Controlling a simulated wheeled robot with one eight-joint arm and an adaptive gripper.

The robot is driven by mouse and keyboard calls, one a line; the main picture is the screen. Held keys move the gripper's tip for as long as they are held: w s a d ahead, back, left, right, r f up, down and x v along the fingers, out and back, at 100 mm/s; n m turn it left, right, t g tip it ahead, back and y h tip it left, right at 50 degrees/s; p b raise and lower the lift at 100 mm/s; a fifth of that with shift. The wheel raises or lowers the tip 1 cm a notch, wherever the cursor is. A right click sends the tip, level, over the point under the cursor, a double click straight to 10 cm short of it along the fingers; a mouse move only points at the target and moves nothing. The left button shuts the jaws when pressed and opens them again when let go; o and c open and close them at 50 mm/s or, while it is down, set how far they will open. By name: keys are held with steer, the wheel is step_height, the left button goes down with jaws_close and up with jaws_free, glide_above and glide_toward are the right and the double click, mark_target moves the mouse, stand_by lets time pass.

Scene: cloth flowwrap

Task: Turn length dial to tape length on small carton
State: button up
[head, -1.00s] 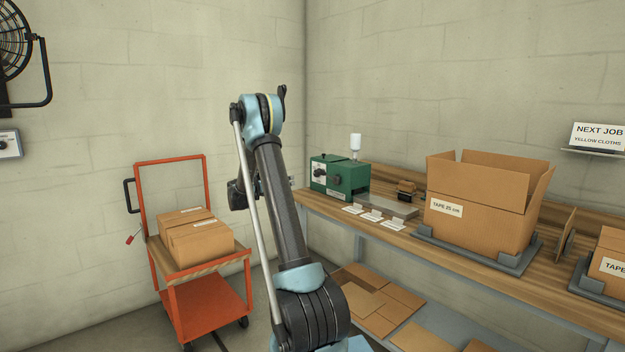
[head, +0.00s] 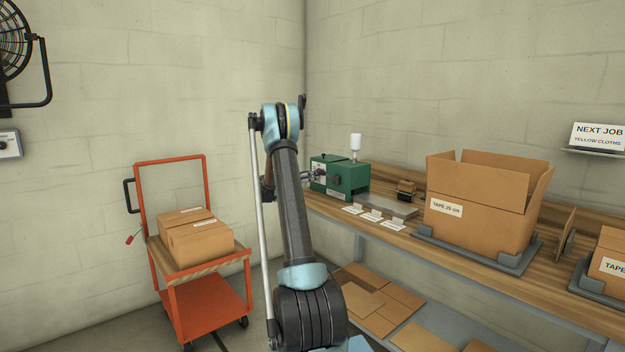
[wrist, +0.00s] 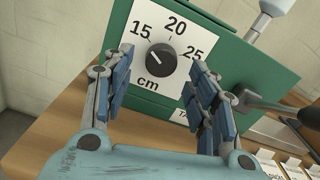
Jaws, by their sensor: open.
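The length dial (wrist: 161,60) is a black knob on a white plate marked 15, 20, 25 and cm, on the green tape machine (head: 348,178). Its white pointer line points up-left, toward the 15 side. My gripper (wrist: 163,75) is open, with one blue-padded finger on each side of the knob; I cannot tell whether they touch it.
A large open carton (head: 475,222) labelled "TAPE 25 cm" stands on the wooden bench (head: 405,243). Small white cards (head: 371,216) lie before the machine. A dark lever (wrist: 265,104) sticks out right of the gripper. A red cart (head: 212,303) with boxes stands left.

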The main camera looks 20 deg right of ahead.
steer(key=shift+x, duration=1.25)
steer(key=shift+c, duration=0.4)
steer(key=c, duration=1)
steer(key=m, duration=0.5)
steer(key=shift+w+a+m, duration=0.1)
steer(key=shift+w+m, duration=0.05)
steer(key=shift+m, duration=0.15)
steer(key=m, duration=0.5)
steer(key=shift+m, duration=0.7)
